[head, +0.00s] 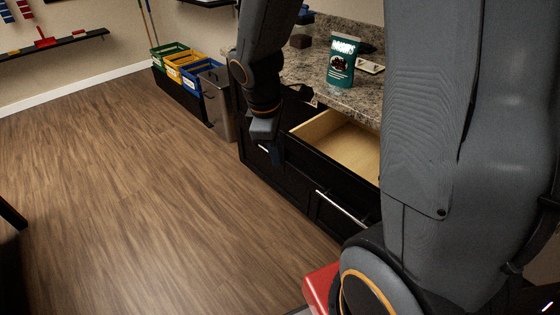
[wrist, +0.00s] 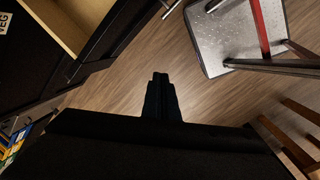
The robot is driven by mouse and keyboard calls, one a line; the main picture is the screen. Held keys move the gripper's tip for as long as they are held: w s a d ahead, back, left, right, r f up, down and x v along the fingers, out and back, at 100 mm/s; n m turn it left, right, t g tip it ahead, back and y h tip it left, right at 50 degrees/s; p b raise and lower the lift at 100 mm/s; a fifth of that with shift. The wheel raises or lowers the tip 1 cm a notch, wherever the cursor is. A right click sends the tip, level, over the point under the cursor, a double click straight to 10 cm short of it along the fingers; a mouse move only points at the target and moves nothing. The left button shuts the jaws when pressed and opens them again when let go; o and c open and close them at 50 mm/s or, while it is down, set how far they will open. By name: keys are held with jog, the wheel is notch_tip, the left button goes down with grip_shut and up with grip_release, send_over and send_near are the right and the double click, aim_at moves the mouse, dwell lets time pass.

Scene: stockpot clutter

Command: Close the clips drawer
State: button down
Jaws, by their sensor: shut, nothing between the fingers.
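An open drawer (head: 344,135) with a pale wood inside and a black front sticks out of the dark cabinet under the counter. It also shows at the upper left of the wrist view (wrist: 62,25). I cannot read a clips label on it. My gripper (head: 277,154) points down in front of the cabinet, by the left end of the open drawer's front. I cannot tell if it touches the front. Its fingers (wrist: 160,84) are together and empty, over the floor in the wrist view. My arm hides the drawer's right part.
A granite counter (head: 310,75) above holds a teal packet (head: 342,62). A lower drawer has a metal handle (head: 342,208). A grey bin (head: 217,104) and coloured crates (head: 182,66) stand behind. A pale panel (wrist: 232,45) with red and dark bars is nearby. Floor at left is clear.

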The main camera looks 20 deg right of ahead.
aim_at(286, 157)
jog(key=w+f+n+h+b, duration=0.2)
jog(key=w+f+n, duration=0.2)
jog(key=w+n, duration=0.55)
jog(key=shift+n+t, duration=0.4)
jog(key=shift+n, duration=0.15)
jog(key=d+f, duration=0.2)
jog(key=f, duration=0.1)
jog(key=w+d+f+p, duration=0.1)
jog(key=d+f, duration=0.4)
jog(key=shift+w+d+f+p, duration=0.3)
jog(key=shift+d+f+p, duration=0.1)
